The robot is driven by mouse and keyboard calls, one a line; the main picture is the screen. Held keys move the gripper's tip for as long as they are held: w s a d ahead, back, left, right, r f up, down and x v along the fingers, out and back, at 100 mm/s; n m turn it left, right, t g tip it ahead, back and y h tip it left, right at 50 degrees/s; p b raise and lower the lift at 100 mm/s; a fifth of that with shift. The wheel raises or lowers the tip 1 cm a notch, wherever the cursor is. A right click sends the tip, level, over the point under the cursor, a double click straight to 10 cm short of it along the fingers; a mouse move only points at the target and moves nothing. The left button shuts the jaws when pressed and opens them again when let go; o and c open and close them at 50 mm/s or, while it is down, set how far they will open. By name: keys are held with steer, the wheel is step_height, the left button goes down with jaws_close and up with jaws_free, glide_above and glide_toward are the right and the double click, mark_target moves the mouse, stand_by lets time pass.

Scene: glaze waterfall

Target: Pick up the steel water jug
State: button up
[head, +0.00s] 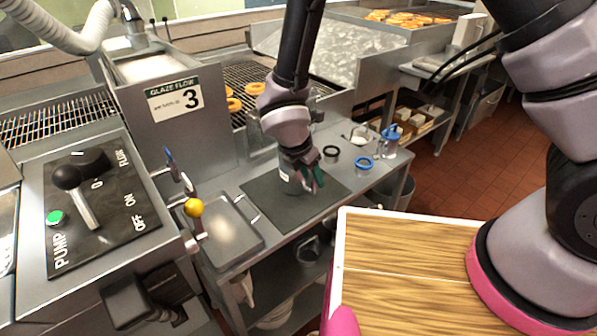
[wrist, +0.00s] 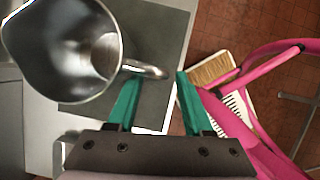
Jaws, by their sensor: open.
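The steel water jug (wrist: 62,62) stands on a dark mat (head: 262,205), seen from above with its open mouth at the left of the wrist view. Its handle (wrist: 145,70) points right, with its end between the tips of my green fingers. My gripper (wrist: 157,78) is open, and I cannot tell whether either finger touches the handle. In the head view my gripper (head: 314,180) is low over the mat and in front of the jug (head: 288,183), hiding part of it.
A metal tray (head: 252,244) lies left of the mat. A black ring (head: 331,153), a blue ring (head: 363,163) and a blue-topped container (head: 389,140) stand behind and right. The pump panel (head: 110,215) with its lever is at left. Open tiled floor (head: 470,150) lies to the right.

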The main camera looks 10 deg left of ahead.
mark_target(313, 191)
steer(key=x, duration=0.3)
steer(key=shift+f, duration=0.1)
jaws_close()
stand_by(1.3)
